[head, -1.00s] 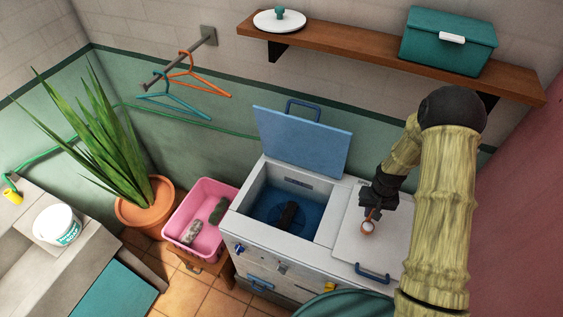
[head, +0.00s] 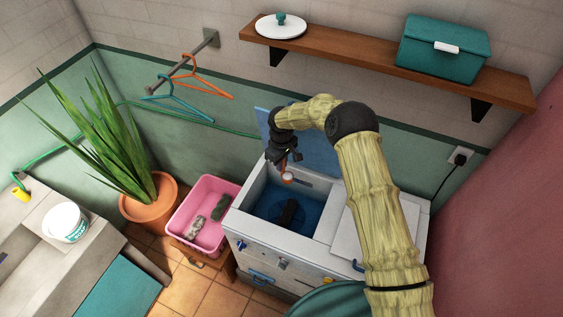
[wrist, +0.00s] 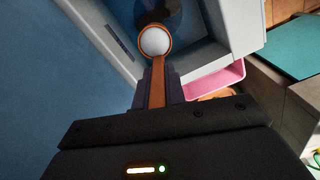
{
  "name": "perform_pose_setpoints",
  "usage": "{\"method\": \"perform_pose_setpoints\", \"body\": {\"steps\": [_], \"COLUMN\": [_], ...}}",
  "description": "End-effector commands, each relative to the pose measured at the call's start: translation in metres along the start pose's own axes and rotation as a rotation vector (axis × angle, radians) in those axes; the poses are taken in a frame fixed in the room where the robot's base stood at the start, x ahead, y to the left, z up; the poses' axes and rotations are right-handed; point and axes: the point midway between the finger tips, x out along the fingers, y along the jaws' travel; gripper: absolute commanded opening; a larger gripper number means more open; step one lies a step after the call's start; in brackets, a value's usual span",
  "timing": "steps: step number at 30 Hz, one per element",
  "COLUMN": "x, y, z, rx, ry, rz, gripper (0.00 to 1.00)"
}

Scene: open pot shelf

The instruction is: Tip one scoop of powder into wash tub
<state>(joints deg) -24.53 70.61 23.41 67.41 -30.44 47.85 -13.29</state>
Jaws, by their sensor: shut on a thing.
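My gripper (head: 288,167) is shut on the handle of an orange-brown scoop (wrist: 157,80). White powder (wrist: 154,41) fills the round bowl of the scoop, which looks level. The bowl also shows small in the head view, above the back part of the open wash tub (head: 257,212). The tub has a blue inside with a dark item (head: 289,212) lying in it. Its blue lid (head: 325,155) stands raised behind, partly hidden by my arm. In the wrist view the tub opening lies beyond and below the scoop.
A closed white cover (head: 352,238) lies right of the tub, partly behind my arm. A pink basin (head: 183,236) with rolled cloths stands to the left. A white bucket (head: 66,224) sits on the far-left counter. A shelf (head: 375,62) runs above.

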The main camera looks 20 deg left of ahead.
Motion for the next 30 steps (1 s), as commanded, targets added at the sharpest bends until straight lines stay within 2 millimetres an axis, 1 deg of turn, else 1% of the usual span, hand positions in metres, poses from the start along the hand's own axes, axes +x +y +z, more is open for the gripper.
{"method": "perform_pose_setpoints", "body": {"steps": [11,16,30], "x": [0.002,0.004,0.021], "y": [0.000,0.000,0.000], "z": [0.004,0.011,0.031], "rx": [0.002,0.003,0.003], "ry": [0.034,0.106,0.357], "rz": [0.000,-0.001,-0.001], "gripper": [0.00,0.00,0.00]}}
